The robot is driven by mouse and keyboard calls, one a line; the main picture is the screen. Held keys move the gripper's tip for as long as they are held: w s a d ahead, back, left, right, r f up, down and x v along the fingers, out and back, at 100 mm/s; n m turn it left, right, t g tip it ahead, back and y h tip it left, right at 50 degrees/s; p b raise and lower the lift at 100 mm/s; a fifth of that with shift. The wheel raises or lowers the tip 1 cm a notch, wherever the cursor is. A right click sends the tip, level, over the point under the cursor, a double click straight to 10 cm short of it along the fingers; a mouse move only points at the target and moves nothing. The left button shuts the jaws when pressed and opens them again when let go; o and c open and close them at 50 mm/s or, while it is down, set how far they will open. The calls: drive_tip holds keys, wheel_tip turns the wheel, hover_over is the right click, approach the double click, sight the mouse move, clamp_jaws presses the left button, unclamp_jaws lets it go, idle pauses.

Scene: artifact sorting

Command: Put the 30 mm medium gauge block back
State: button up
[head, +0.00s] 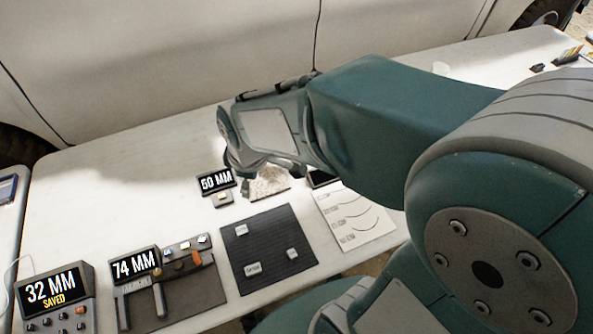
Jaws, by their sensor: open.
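A dark ribbed mat (270,225) lies on the white table with three small pale blocks on it: one upper left (241,230), one lower left (254,268) and one at right (292,254). Their markings are too small to read, so I cannot tell which is the 30 mm medium gauge block. Another small pale block (222,199) sits in front of a display (216,181) reading 50 MM. My gripper (268,172) is open beyond the mat, over a pale rough patch or piece (268,187) that it partly hides. I see nothing held between its fingers.
A gauge with a 74 MM display (135,266) stands left of the mat, near a box (54,296) reading 32 MM SAVED. A white sheet with curves (353,215) lies to the right. My arm hides much of the right side. The table's far left is clear.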

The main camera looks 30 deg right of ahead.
drive_tip(key=s+d+r+m+t, duration=0.3)
drive_tip(key=s+d+r+m, duration=0.3)
drive_tip(key=s+r+m, duration=0.4)
drive_tip(key=shift+r+m, duration=0.35)
drive_tip(key=shift+m, duration=0.15)
idle(0.6)
